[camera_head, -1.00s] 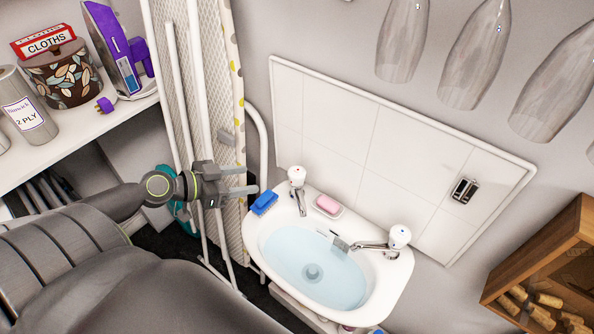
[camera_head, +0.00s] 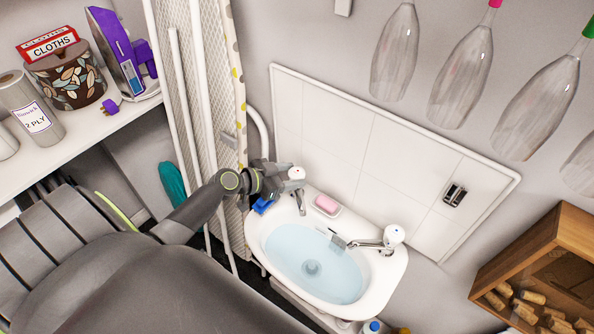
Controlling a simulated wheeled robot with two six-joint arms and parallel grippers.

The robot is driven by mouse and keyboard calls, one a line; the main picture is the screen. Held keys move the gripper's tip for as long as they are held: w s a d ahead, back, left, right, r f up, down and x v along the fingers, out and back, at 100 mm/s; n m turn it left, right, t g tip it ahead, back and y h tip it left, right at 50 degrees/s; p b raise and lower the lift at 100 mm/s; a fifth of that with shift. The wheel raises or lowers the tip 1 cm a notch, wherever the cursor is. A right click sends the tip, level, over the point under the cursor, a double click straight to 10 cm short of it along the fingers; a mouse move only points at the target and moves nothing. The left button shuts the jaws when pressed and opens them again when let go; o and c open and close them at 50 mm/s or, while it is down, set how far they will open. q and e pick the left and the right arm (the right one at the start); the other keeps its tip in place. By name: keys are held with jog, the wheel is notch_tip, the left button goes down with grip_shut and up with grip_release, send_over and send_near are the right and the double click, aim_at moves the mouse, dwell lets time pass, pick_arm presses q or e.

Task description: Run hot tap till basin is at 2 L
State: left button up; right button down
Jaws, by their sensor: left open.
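The white basin (camera_head: 384,285) is fixed to the wall and holds pale blue water (camera_head: 335,274). The left tap (camera_head: 297,174) has a white knob with a small reddish mark and a chrome spout. The right tap (camera_head: 393,237) has a white knob and a chrome spout over the basin. No running stream shows from either spout. A small grey piece (camera_head: 338,240) is at the back rim; its markings are too small to read. My left gripper (camera_head: 294,179) is open at the left tap's knob, fingers beside it; contact cannot be told. My right gripper is not in view.
A pink soap (camera_head: 327,204) and a partly hidden blue sponge (camera_head: 263,205) lie on the back rim. The ironing board (camera_head: 205,100) stands close left. Glass bottles (camera_head: 463,78) hang above. A wooden box of corks (camera_head: 565,240) is at right.

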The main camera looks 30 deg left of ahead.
pick_arm(q)
jog(key=shift+x, duration=1.2)
jog(key=c, duration=0.7)
jog(key=shift+o, duration=0.2)
jog(key=n+y+p, duration=0.1)
jog(key=n+t+y+p, duration=0.1)
jog(key=p, duration=0.1)
jog(key=shift+r+n+y, duration=0.2)
jog(key=shift+n+y, duration=0.1)
jog(key=shift+y, duration=0.1)
jog(key=shift+f+n+y+p, duration=0.1)
jog(key=shift+n+y+p, duration=0.25)
jog(key=shift+p, duration=0.3)
jog(key=shift+f+y, duration=0.1)
jog(key=shift+y, duration=0.15)
jog(key=o, duration=0.7)
jog(key=shift+c, duration=0.2)
